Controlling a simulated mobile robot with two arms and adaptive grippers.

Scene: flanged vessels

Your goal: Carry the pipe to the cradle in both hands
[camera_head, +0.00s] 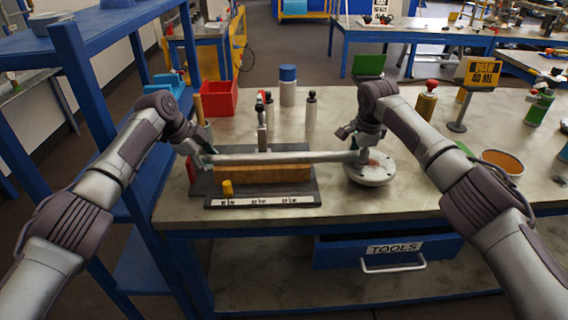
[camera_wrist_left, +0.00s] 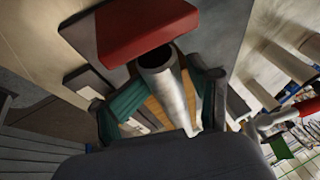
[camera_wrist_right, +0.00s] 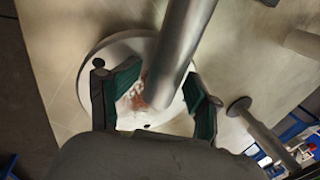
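A grey metal pipe (camera_head: 285,157) lies crosswise over the wooden block of a dark base (camera_head: 262,201) with a marked white strip, which looks like the cradle. I cannot tell whether it touches the block. My left gripper (camera_head: 203,155) is at the pipe's left end; in the left wrist view its fingers (camera_wrist_left: 168,85) straddle the hollow pipe end (camera_wrist_left: 158,60) with gaps beside it. My right gripper (camera_head: 361,154) is at the right end above a round flange (camera_head: 369,173). In the right wrist view its fingers (camera_wrist_right: 163,85) stand apart on both sides of the pipe (camera_wrist_right: 180,40).
A red block (camera_wrist_left: 145,25) stands beyond the pipe's left end. A clamp post (camera_head: 262,128), a dark-topped bottle (camera_head: 310,110), a blue-capped bottle (camera_head: 288,88) and a red bin (camera_head: 219,98) stand behind. An orange-filled bowl (camera_head: 502,163) is at right.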

